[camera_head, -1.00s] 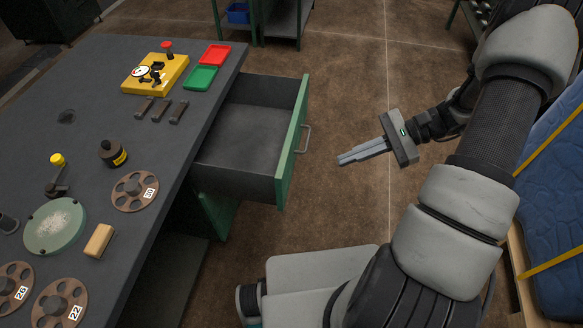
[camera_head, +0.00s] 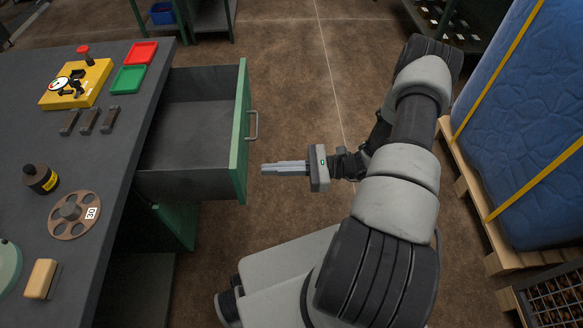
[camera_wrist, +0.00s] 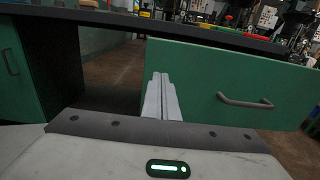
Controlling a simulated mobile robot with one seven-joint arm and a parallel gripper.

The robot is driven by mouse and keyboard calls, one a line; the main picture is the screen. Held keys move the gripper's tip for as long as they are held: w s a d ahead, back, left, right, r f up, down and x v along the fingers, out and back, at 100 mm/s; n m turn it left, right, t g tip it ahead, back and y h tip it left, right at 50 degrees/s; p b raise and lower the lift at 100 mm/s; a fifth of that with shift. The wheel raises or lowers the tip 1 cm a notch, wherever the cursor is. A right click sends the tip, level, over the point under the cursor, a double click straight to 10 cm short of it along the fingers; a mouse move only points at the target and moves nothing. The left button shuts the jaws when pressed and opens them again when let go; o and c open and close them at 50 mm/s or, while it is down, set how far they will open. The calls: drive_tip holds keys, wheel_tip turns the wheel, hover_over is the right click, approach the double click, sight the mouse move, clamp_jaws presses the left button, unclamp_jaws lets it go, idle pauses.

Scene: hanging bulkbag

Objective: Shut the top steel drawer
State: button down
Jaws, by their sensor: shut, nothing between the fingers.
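The top steel drawer (camera_head: 190,132) is pulled out from under the dark bench top, and its inside looks empty. Its green front (camera_head: 240,135) carries a metal bar handle (camera_head: 254,125). My gripper (camera_head: 264,169) is shut and empty, its fingers pointing at the drawer front a little nearer to me than the handle, with what looks like a small gap. In the wrist view the shut fingers (camera_wrist: 161,76) show against the left part of the green front (camera_wrist: 215,85), and the handle (camera_wrist: 245,100) is to their right.
A pallet with a blue wrapped load (camera_head: 530,110) stands at right. The floor beyond the handle is clear.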

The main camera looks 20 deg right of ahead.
sight(150, 173)
drive_tip(key=shift+x, duration=2.75)
drive_tip(key=b+x, duration=0.1)
drive_tip(key=x, duration=2.6)
drive_tip(key=shift+a+f, duration=0.2)
drive_tip(key=shift+a, duration=0.2)
drive_tip(key=shift+w+a+r, duration=0.2)
drive_tip(key=shift+a, duration=0.05)
